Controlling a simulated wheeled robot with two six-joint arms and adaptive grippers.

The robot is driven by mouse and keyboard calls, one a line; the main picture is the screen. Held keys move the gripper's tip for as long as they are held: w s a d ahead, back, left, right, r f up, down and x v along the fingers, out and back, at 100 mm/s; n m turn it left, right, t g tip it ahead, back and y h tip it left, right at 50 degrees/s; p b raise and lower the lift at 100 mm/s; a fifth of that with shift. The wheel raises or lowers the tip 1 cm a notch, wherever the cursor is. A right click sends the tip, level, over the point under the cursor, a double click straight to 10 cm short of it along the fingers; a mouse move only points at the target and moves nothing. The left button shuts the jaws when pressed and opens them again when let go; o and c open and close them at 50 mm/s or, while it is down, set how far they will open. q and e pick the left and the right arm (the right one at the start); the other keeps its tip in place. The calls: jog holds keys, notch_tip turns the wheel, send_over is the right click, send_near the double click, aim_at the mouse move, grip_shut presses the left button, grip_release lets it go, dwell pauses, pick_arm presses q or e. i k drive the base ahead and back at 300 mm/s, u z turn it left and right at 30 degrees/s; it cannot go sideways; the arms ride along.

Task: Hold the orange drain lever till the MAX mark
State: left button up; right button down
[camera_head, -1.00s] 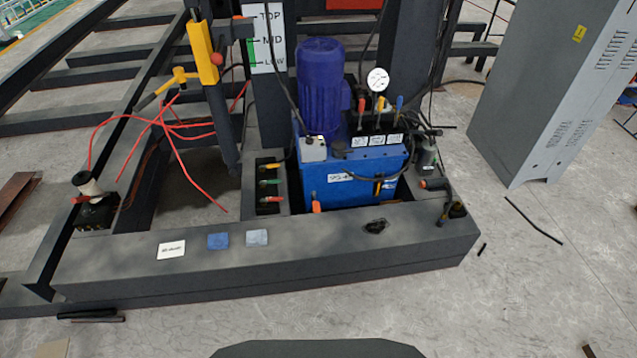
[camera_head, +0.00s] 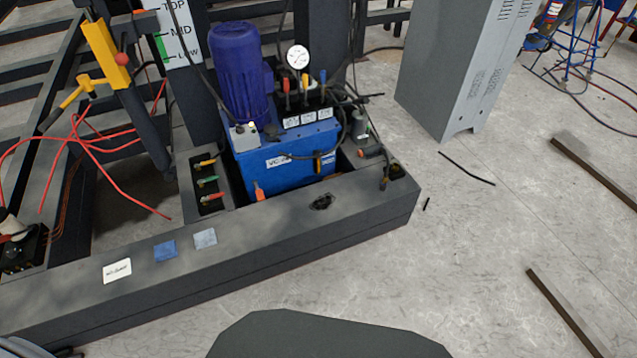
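A small orange lever (camera_head: 260,192) stands at the front lower edge of the blue hydraulic tank (camera_head: 285,160); I take it for the drain lever. Nothing touches it. I cannot make out a MAX mark. A round white gauge (camera_head: 298,57) sits above the tank, beside red, orange and blue-tipped levers (camera_head: 304,84). A block to the left of the tank carries yellow, green and red handles (camera_head: 209,181). Neither of my grippers shows. A grey curved piece at the bottom left corner may be part of my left arm.
A dark beam (camera_head: 230,262) runs in front of the tank, with a white label (camera_head: 117,270) and blue and grey pads on it. A grey cabinet (camera_head: 455,70) stands at the back right.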

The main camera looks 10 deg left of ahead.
aim_at(260, 194)
jog(key=z, duration=1.1)
jog(key=i, duration=2.55)
jog(key=u, duration=3.9)
